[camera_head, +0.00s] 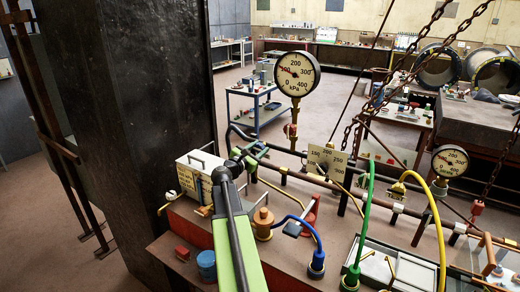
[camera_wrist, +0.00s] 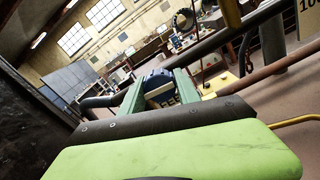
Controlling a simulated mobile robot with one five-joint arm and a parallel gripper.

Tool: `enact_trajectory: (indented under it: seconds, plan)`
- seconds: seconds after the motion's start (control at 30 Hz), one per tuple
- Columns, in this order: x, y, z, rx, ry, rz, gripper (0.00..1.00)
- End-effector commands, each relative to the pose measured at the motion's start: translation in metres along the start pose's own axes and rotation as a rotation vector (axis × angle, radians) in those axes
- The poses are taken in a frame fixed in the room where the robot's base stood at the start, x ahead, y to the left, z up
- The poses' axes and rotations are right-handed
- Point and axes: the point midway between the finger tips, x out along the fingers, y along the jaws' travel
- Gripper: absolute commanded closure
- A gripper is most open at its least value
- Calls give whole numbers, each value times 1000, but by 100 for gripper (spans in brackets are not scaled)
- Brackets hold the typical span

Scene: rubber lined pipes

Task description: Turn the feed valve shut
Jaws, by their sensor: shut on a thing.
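My gripper (camera_head: 250,157) is at the dark pipe left of centre in the head view, behind the end of my green arm. Its green fingers also show in the wrist view (camera_wrist: 158,92), with a gap between them and a small blue shape in line with the gap. The gripper is shut on a part at the pipe, which I take to be the feed valve; its handle is mostly hidden by the fingers and arm. I cannot tell the handle's angle.
A tall dark column (camera_head: 140,120) stands close on the left. A pale box (camera_head: 198,172) sits left of the gripper. A round gauge (camera_head: 297,74) rises behind it. Blue (camera_head: 317,262), green (camera_head: 362,225) and yellow (camera_head: 438,230) hoses arch on the right. Chains hang further right.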

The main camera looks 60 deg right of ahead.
Motion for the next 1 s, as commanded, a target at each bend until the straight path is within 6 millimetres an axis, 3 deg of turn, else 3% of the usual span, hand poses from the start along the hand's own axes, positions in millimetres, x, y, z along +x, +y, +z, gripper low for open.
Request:
enact_trajectory:
  seconds: [1.0]
  plan:
    - [-2, -2, -2, 915, 1, -6, 100]
